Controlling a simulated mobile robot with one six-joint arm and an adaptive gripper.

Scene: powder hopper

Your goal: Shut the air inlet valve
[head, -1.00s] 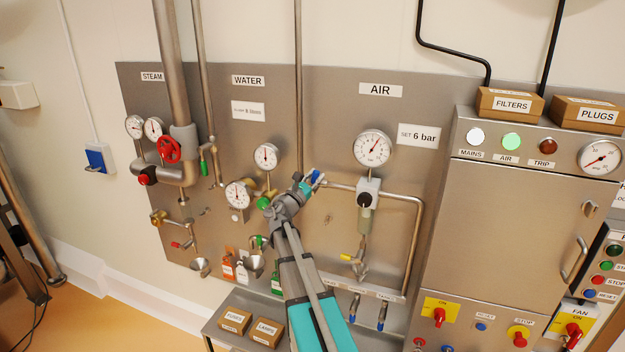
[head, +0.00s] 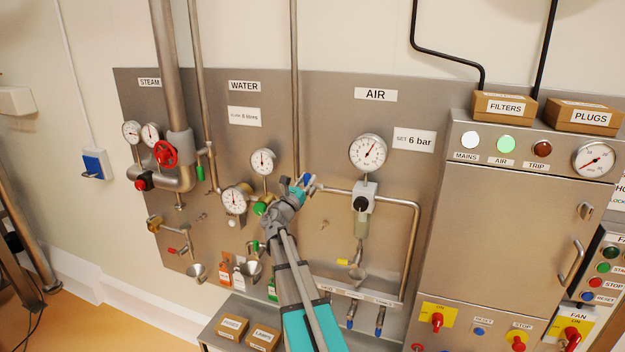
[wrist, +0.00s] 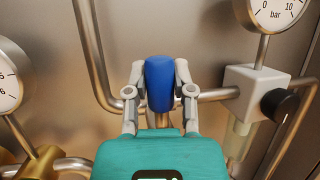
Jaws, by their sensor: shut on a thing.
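The air inlet valve's blue handle (wrist: 159,84) stands upright in the wrist view, between the two fingers of my gripper (wrist: 160,78). The fingers press on it from both sides. In the head view my gripper (head: 299,184) is at the left end of the air line, and a bit of the blue handle (head: 308,179) shows beside it. The valve body is hidden behind my gripper. The air pipe (head: 335,190) runs right from there to the regulator (head: 362,198) with its black knob. The air gauge (head: 367,153) sits above it.
Water gauges (head: 263,161) and a green valve handle (head: 260,208) are close on the left of my gripper. A vertical pipe (head: 294,90) rises above it. A yellow-handled drain (head: 349,262) is lower right. The grey cabinet (head: 510,220) stands at the right.

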